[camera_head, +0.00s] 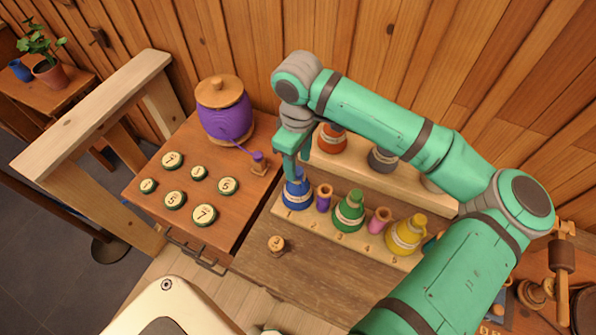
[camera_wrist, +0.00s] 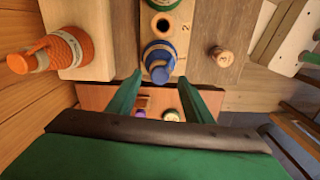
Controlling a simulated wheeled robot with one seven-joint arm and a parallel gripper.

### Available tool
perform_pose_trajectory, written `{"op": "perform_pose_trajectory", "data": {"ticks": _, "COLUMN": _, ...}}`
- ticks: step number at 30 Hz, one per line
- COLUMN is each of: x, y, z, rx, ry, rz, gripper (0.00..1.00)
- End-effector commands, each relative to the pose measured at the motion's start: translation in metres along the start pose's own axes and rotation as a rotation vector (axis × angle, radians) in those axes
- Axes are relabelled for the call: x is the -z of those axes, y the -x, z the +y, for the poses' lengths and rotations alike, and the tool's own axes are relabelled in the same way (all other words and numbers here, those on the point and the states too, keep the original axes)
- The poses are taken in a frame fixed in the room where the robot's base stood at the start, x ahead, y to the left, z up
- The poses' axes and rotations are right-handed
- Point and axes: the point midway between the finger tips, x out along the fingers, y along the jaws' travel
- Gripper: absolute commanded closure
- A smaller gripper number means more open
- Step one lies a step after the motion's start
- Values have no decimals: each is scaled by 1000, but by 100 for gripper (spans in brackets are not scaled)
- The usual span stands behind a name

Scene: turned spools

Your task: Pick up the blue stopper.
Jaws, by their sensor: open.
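The blue stopper (camera_head: 297,196) stands upright at the left end of the numbered pale rack (camera_head: 381,251) in the head view. In the wrist view the blue stopper (camera_wrist: 158,58) shows its rounded top just beyond my fingertips, roughly centred between them. My gripper (camera_head: 292,172) is at the stopper's top in the head view and hides part of it. I cannot tell whether a finger touches the stopper.
A small purple spool (camera_head: 323,198), a green stopper (camera_head: 348,213), a pink spool (camera_head: 379,221) and a yellow stopper (camera_head: 404,236) share the rack. An orange stopper (camera_head: 331,139) stands on the raised shelf behind. A wooden peg (camera_head: 276,244) stands in front. A purple jar (camera_head: 225,112) is left.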

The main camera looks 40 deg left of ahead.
Motion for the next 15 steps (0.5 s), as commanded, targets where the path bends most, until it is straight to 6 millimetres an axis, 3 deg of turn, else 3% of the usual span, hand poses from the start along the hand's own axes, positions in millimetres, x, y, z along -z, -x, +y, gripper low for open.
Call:
{"op": "perform_pose_trajectory", "data": {"ticks": 5, "x": -1, "y": -17, "z": 0, "rx": 0, "ry": 0, "rz": -1, "gripper": 54}}
{"op": "perform_pose_trajectory", "data": {"ticks": 13, "x": -1, "y": -19, "z": 0, "rx": 0, "ry": 0, "rz": 0, "gripper": 54}}
{"op": "perform_pose_trajectory", "data": {"ticks": 15, "x": 0, "y": -19, "z": 0, "rx": 0, "ry": 0, "rz": 0, "gripper": 70}}
